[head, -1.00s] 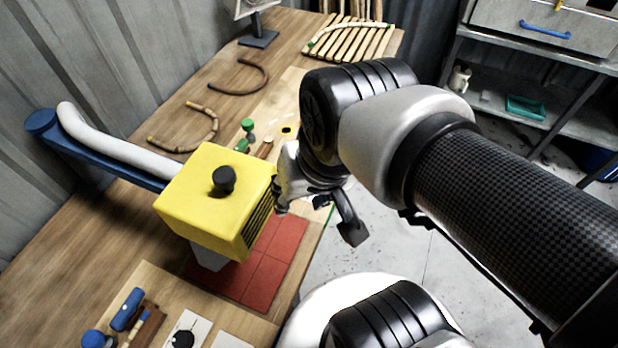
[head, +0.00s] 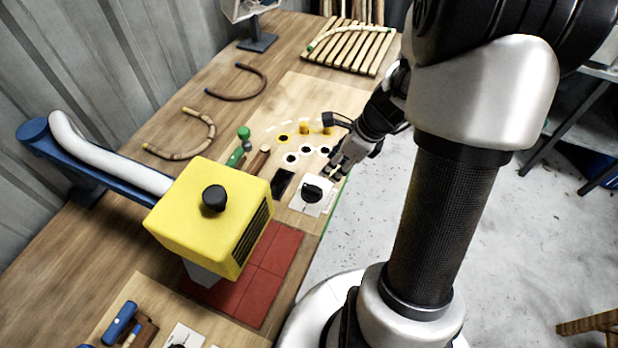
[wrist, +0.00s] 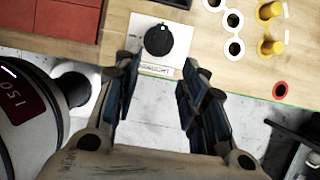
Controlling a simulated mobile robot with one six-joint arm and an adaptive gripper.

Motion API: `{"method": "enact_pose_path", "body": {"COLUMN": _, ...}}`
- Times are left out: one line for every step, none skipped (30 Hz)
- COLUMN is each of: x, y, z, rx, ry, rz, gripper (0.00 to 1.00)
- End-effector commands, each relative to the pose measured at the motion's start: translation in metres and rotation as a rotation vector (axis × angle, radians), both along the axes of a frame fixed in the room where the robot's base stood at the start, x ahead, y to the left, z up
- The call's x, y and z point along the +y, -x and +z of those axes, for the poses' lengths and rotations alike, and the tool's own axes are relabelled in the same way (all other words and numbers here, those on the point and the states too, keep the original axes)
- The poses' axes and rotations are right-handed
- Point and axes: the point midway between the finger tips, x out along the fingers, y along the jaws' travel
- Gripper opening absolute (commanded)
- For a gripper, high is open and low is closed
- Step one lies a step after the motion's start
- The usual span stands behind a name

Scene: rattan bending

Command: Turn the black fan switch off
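A round black knob (head: 311,192) sits on a white plate at the bench's front edge. In the wrist view the black knob (wrist: 159,40) lies ahead of and between my fingertips, with a white mark at its top and a label too small to read below. I cannot tell whether it is the fan switch. My gripper (head: 340,170) is beside the plate in the head view. In the wrist view my gripper (wrist: 157,78) is open and empty, its fingers apart from the knob.
A yellow box (head: 215,225) with a black top knob stands over red tiles (head: 270,250). Another white plate (head: 183,337) with a dark knob is partly cut off below. Yellow pegs (wrist: 270,47) and holes lie right of the near knob. Open floor lies in front.

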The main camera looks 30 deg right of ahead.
Motion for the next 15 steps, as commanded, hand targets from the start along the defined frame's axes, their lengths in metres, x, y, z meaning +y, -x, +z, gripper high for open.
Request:
{"method": "enact_pose_path", "body": {"x": 0.004, "y": -0.003, "z": -0.015, "rx": 0.003, "ry": -0.003, "rz": 0.003, "gripper": 0.38}}
{"method": "enact_pose_path", "body": {"x": 0.006, "y": -0.005, "z": -0.022, "rx": 0.003, "ry": -0.004, "rz": 0.003, "gripper": 0.38}}
{"method": "enact_pose_path", "body": {"x": 0.008, "y": -0.007, "z": -0.03, "rx": 0.003, "ry": -0.002, "rz": 0.004, "gripper": 0.38}}
{"method": "enact_pose_path", "body": {"x": 0.009, "y": -0.009, "z": -0.037, "rx": 0.004, "ry": -0.002, "rz": 0.004, "gripper": 0.38}}
{"method": "enact_pose_path", "body": {"x": 0.011, "y": -0.012, "z": -0.043, "rx": 0.003, "ry": -0.002, "rz": 0.006, "gripper": 0.38}}
{"method": "enact_pose_path", "body": {"x": 0.013, "y": -0.014, "z": -0.051, "rx": 0.003, "ry": -0.003, "rz": 0.005, "gripper": 0.38}}
{"method": "enact_pose_path", "body": {"x": 0.015, "y": -0.016, "z": -0.057, "rx": 0.004, "ry": -0.002, "rz": 0.004, "gripper": 0.38}}
{"method": "enact_pose_path", "body": {"x": 0.016, "y": -0.018, "z": -0.063, "rx": 0.003, "ry": -0.001, "rz": 0.006, "gripper": 0.38}}
{"method": "enact_pose_path", "body": {"x": 0.018, "y": -0.021, "z": -0.071, "rx": 0.003, "ry": -0.002, "rz": 0.006, "gripper": 0.38}}
{"method": "enact_pose_path", "body": {"x": 0.02, "y": -0.023, "z": -0.078, "rx": 0.003, "ry": -0.002, "rz": 0.006, "gripper": 0.38}}
{"method": "enact_pose_path", "body": {"x": 0.021, "y": -0.025, "z": -0.083, "rx": 0.003, "ry": 0.0, "rz": 0.005, "gripper": 0.38}}
{"method": "enact_pose_path", "body": {"x": 0.023, "y": -0.027, "z": -0.091, "rx": 0.003, "ry": 0.0, "rz": 0.005, "gripper": 0.38}}
{"method": "enact_pose_path", "body": {"x": 0.025, "y": -0.029, "z": -0.097, "rx": 0.002, "ry": -0.002, "rz": 0.007, "gripper": 0.38}}
{"method": "enact_pose_path", "body": {"x": 0.026, "y": -0.031, "z": -0.102, "rx": 0.002, "ry": -0.001, "rz": 0.006, "gripper": 0.38}}
{"method": "enact_pose_path", "body": {"x": 0.028, "y": -0.033, "z": -0.108, "rx": 0.001, "ry": 0.0, "rz": 0.006, "gripper": 0.38}}
